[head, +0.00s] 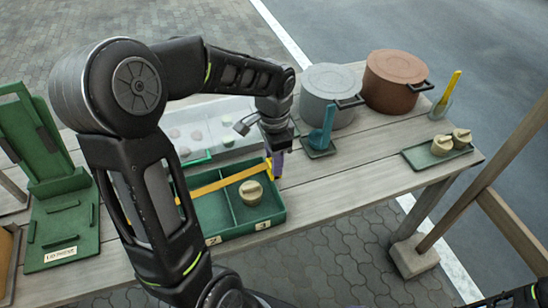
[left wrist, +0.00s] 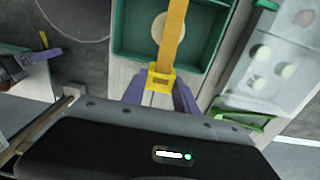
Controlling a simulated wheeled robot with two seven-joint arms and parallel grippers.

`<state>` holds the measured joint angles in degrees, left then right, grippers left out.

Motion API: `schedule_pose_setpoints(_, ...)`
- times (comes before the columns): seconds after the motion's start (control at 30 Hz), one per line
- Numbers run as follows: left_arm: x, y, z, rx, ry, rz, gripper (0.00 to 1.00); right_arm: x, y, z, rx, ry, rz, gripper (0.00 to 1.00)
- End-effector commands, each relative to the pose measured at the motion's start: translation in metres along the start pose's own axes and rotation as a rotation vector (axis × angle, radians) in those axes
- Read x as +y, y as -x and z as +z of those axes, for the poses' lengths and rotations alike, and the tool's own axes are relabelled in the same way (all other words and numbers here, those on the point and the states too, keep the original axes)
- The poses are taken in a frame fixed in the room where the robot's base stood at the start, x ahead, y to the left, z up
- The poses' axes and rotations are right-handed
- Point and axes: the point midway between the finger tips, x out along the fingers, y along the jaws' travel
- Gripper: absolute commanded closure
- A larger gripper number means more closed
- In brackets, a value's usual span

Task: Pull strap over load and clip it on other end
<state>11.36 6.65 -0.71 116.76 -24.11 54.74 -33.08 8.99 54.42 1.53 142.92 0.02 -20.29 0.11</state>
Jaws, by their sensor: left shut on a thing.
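A green divided tray (head: 273,216) stands on the table, with a round tan knobbed load (head: 251,191) in its right compartment. A yellow strap (head: 215,184) runs across the tray above the load, its left part hidden by my arm. My left gripper (head: 276,162) is at the tray's right end, shut on the strap's yellow end clip. In the left wrist view the clip (left wrist: 161,78) sits between my purple fingertips beside the tray's wall (left wrist: 122,45), and the strap (left wrist: 174,30) passes over the load. I cannot tell whether the clip touches the wall.
A pale box (head: 225,128) stands behind the tray. A grey pot (head: 328,95), a brown pot (head: 395,80) and a blue tool on a small stand (head: 319,148) stand to the right. A small green tray (head: 425,158) with tan lumps lies far right. A green stand (head: 60,225) is at left.

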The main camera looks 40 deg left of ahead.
Motion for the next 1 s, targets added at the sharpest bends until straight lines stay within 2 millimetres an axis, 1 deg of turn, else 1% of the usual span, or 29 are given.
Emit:
schedule_pose_setpoints(0.03, 0.000, -0.008, 0.000, 0.000, 0.000, 0.000, 0.97, 0.002, -0.006, 0.000, 0.001, 0.001, -0.001, 0.00)
schedule_pose_setpoints(0.1, 0.000, -0.013, 0.000, 0.000, 0.000, 0.000, 0.97, 0.003, -0.010, -0.001, 0.001, 0.001, -0.002, 0.00)
schedule_pose_setpoints(0.3, 0.000, -0.022, 0.000, 0.000, 0.000, 0.000, 0.97, 0.005, -0.016, -0.001, 0.003, 0.002, -0.003, 0.00)
schedule_pose_setpoints(1.0, 0.000, -0.023, 0.000, 0.000, 0.000, 0.000, 0.97, 0.005, -0.015, -0.001, 0.003, 0.002, -0.003, 0.00)
